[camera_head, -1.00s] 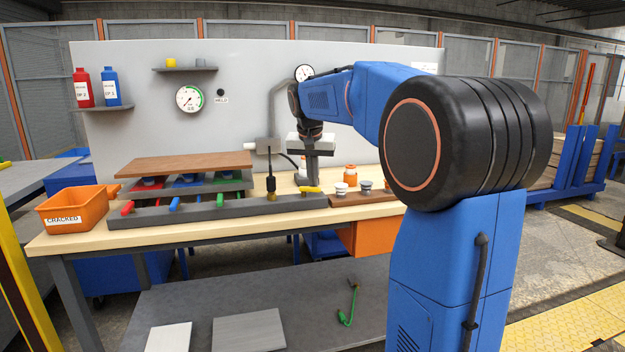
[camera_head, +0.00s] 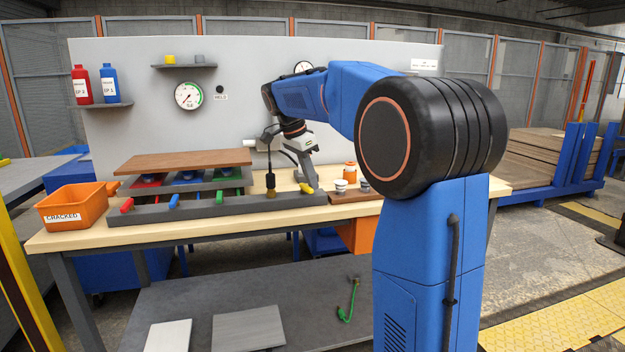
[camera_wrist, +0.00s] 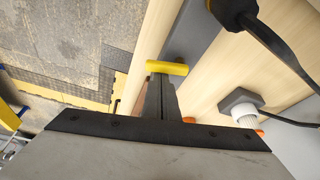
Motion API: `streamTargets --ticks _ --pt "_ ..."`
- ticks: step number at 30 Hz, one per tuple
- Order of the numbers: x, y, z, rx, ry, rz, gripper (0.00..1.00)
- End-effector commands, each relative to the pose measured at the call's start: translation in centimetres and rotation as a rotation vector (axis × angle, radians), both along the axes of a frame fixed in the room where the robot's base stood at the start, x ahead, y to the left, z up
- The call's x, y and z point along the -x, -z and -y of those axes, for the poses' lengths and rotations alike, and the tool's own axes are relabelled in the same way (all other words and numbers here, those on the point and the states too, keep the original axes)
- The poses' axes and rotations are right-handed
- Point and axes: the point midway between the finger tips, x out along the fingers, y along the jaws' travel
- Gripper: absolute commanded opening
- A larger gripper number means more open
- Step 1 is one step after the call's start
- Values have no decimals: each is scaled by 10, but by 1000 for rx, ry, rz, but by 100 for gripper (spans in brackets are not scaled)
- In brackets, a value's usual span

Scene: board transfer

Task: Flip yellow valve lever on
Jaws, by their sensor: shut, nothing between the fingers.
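The yellow valve lever (camera_head: 307,188) sits at the right end of a long grey bar (camera_head: 240,207) on the workbench. In the wrist view the lever (camera_wrist: 167,68) lies crosswise just beyond my fingertips. My gripper (camera_head: 313,186) is shut and empty, tilted, with its tips right at the lever. In the wrist view its closed fingers (camera_wrist: 161,84) seem to touch or nearly touch the lever; I cannot tell which. The fingers partly hide the lever in the head view. Red (camera_head: 127,205), blue (camera_head: 174,201) and green (camera_head: 220,197) levers stand further left on the bar.
A dark upright tool (camera_head: 270,175) stands just left of the yellow lever. An orange bin (camera_head: 73,208) marked CRACKED is at the left end. A pressure gauge (camera_head: 188,96) hangs on the back panel.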

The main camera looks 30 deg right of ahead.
Motion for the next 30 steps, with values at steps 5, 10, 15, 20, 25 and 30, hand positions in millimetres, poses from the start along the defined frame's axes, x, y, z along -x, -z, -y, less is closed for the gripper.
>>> streamTargets --ticks 5,10,15,20,25,30 --pt "0 0 0 0 -3 1 0" --pt "-3 0 0 0 -5 2 0" --pt "-9 -1 -1 0 -5 2 0" --pt "-15 0 -2 -1 -6 2 0" --pt "-16 0 -3 -1 -6 1 0" --pt "-16 0 -3 -1 -6 2 0"
